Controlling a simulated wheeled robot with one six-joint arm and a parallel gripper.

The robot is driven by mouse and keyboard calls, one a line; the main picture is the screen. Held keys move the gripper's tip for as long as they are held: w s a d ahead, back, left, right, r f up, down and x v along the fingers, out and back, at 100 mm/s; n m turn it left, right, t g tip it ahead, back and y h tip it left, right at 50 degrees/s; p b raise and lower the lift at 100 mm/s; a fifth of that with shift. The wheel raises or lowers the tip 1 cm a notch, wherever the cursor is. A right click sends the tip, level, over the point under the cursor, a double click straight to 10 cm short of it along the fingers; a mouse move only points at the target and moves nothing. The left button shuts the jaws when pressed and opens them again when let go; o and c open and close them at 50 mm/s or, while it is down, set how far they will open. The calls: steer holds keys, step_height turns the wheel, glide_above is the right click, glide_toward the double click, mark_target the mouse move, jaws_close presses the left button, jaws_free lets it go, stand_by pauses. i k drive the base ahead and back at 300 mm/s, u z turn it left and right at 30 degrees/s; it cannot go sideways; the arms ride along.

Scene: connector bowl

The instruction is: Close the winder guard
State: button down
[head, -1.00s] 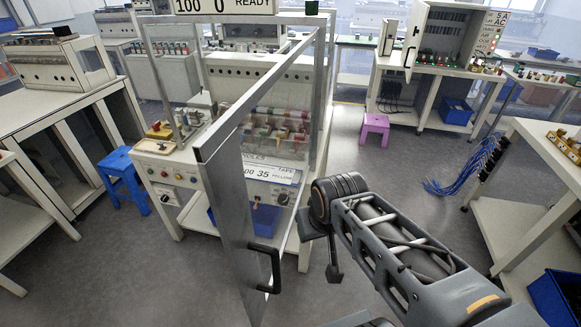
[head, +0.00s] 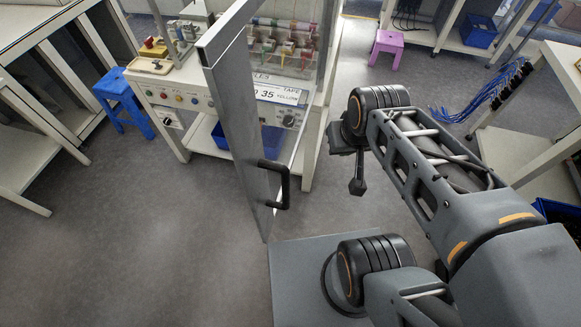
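The winder guard (head: 248,120) is a tall door with a grey metal frame and a clear panel. It stands open, swung out from the front of the winding machine (head: 180,92) toward me. Its black handle (head: 281,186) is on the face toward the right, near the free edge. My gripper (head: 357,184) hangs at the end of my arm, right of the handle in the picture and apart from it. The gripper is dark and mostly seen from behind. Its fingers are too hidden to show their opening. Nothing is seen held in it.
A blue stool (head: 125,103) stands left of the machine, and a pink stool (head: 389,46) is behind to the right. A bench (head: 552,135) with hanging blue cables (head: 490,92) is at right. The grey floor (head: 150,230) in front and left is clear.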

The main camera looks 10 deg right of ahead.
mark_target(223, 53)
steer(key=z, duration=1.15)
steer(key=k, duration=1.05)
steer(key=u, duration=1.4)
